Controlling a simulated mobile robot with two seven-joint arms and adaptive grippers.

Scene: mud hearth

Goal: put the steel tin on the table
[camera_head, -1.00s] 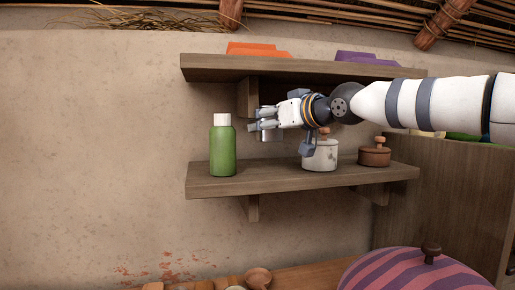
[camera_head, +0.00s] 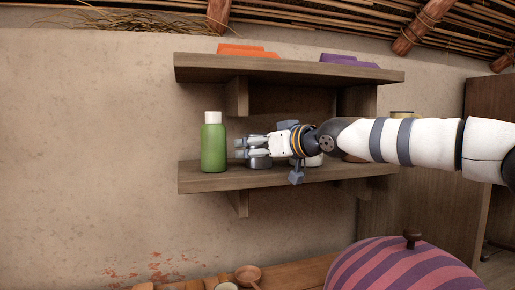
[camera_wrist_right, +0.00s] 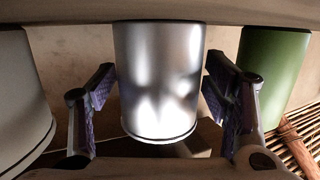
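The steel tin (camera_wrist_right: 158,80) is a shiny grey cylinder standing on the wooden shelf. In the head view its lower part (camera_head: 260,163) shows just under my right gripper (camera_head: 243,147), which hides the rest. In the right wrist view the fingers of my right gripper (camera_wrist_right: 158,92) are spread on both sides of the tin, with a small gap at each side. My left gripper is in neither view. A wooden surface, seemingly the table (camera_head: 302,271), shows low in the head view.
A green bottle (camera_head: 214,148) stands left of the tin on the lower shelf (camera_head: 220,181). A whitish pot (camera_wrist_right: 22,100) stands close on its other side. The upper shelf (camera_head: 290,69) is above my right arm. A striped dome (camera_head: 400,268) and a wooden ladle (camera_head: 248,274) are below.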

